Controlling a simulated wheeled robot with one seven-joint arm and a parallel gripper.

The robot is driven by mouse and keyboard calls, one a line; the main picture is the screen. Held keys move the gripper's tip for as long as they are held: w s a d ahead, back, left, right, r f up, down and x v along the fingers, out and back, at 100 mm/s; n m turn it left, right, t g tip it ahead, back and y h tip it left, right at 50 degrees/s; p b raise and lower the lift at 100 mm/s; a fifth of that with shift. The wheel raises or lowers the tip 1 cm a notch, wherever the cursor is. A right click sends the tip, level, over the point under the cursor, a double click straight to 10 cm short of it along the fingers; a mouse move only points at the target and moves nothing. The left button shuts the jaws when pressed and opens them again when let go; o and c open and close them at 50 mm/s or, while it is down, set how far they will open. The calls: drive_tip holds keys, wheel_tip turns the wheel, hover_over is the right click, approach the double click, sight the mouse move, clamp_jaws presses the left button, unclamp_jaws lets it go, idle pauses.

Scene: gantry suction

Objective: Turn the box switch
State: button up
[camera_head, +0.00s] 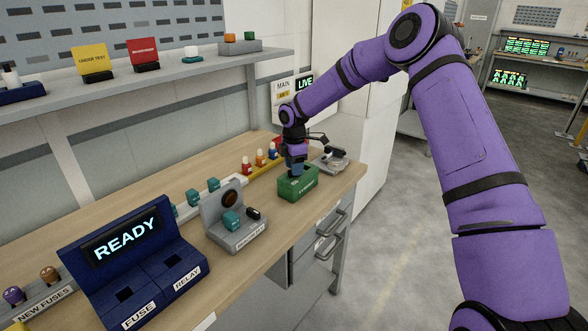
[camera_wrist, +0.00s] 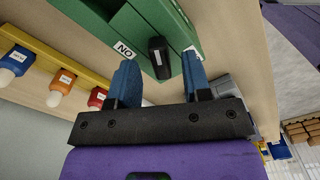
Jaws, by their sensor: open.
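The box switch is a green box (camera_head: 297,187) near the right end of the workbench in the head view. In the wrist view its green top (camera_wrist: 168,18) carries a label reading "NO" (camera_wrist: 124,49) and a black knob (camera_wrist: 157,46) with a white mark. My gripper (camera_head: 295,170) points down at the box from above. In the wrist view my gripper (camera_wrist: 158,68) is open, with one blue finger on each side of the knob and visible gaps between. Its exact height over the knob is unclear. The head view hides the knob behind my gripper.
A yellow rack (camera_head: 265,168) with coloured bulb-like pieces stands behind the box. A grey device (camera_head: 330,160) lies close to its right. A grey fixture (camera_head: 236,235) stands to the left, then the blue READY panel (camera_head: 125,237). Bare bench lies in front.

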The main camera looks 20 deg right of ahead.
drive_tip(key=shift+f, duration=0.5)
clamp_jaws()
drive_tip(key=m, duration=0.5)
drive_tip(key=shift+s+m, duration=0.15)
drive_tip(key=shift+m, duration=0.15)
drive_tip(key=m, duration=0.6)
drive_tip(key=shift+s+a, duration=0.1)
drive_tip(key=shift+s, duration=0.05)
drive_tip(key=shift+m, duration=0.3)
